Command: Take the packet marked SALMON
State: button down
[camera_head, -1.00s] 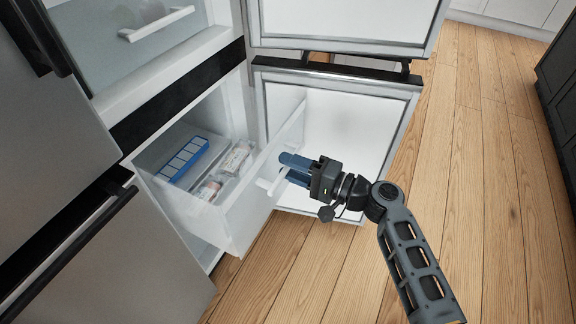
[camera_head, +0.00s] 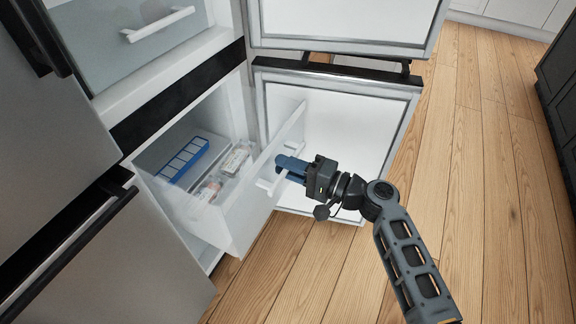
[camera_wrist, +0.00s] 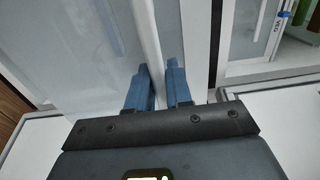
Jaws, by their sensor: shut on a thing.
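An open freezer drawer (camera_head: 236,213) holds a few items. Two pale packets (camera_head: 235,160) lie in it; the nearer packet (camera_head: 210,188) is partly behind the clear drawer wall. Their print is too small to read, so I cannot tell which one is marked SALMON. The drawer front has a white handle (camera_head: 266,183). My gripper (camera_head: 283,166) is at this handle and shut on it. In the wrist view the blue fingers (camera_wrist: 158,80) stand on either side of the white handle bar (camera_wrist: 148,35).
The open lower fridge door (camera_head: 345,130) stands close behind my gripper. A closed drawer (camera_head: 155,30) is above. The wooden floor (camera_head: 480,200) to the right is clear.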

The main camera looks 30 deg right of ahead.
jog(key=shift+v, duration=1.75)
jog(key=c, duration=1.1)
grip_release()
jog(key=v, duration=0.8)
